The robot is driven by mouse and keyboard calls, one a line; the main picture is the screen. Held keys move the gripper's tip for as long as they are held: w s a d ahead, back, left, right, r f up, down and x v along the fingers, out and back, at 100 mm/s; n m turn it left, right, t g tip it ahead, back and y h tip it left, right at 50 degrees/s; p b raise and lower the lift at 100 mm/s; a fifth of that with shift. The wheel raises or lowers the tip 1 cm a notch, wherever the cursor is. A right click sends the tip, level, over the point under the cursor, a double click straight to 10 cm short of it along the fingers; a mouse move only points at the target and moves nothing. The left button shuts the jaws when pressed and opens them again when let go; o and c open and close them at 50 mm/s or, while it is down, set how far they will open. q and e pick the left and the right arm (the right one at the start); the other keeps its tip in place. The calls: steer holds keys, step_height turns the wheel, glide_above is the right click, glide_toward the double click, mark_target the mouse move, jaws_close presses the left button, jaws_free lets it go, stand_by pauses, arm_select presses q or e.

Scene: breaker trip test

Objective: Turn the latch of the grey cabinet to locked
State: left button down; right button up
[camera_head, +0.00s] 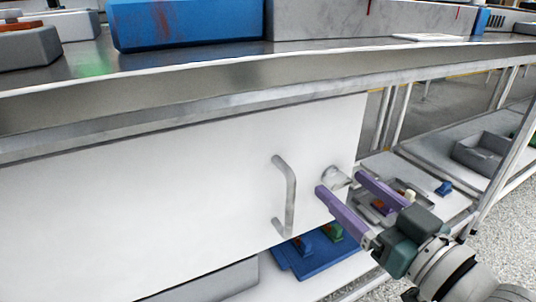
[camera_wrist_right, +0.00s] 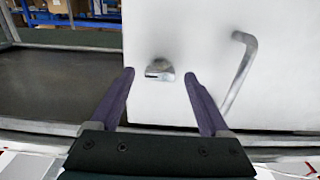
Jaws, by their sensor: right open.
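The grey cabinet's pale door (camera_head: 150,200) is under the metal workbench and looks closed. The latch (camera_head: 336,177) is a small metal knob near the door's right edge, right of the bar handle (camera_head: 290,195). My right gripper (camera_head: 338,181) is open, its purple fingers on either side of the latch in the head view. In the right wrist view the latch (camera_wrist_right: 159,70) shows ahead, between and beyond the fingertips of the gripper (camera_wrist_right: 158,72), with nothing held. I cannot tell whether a finger touches it. The handle (camera_wrist_right: 240,70) stands to its right there. My left gripper is not in view.
The workbench top (camera_head: 200,75) carries a blue box (camera_head: 185,25) and grey boxes. A lower shelf (camera_head: 300,285) holds a blue tray (camera_head: 305,262) and small parts. The bench's metal legs stand right of the door. Floor shows at the right.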

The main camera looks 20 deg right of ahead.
steer(key=shift+w, duration=0.5)
steer(key=shift+c, duration=0.2)
jaws_close()
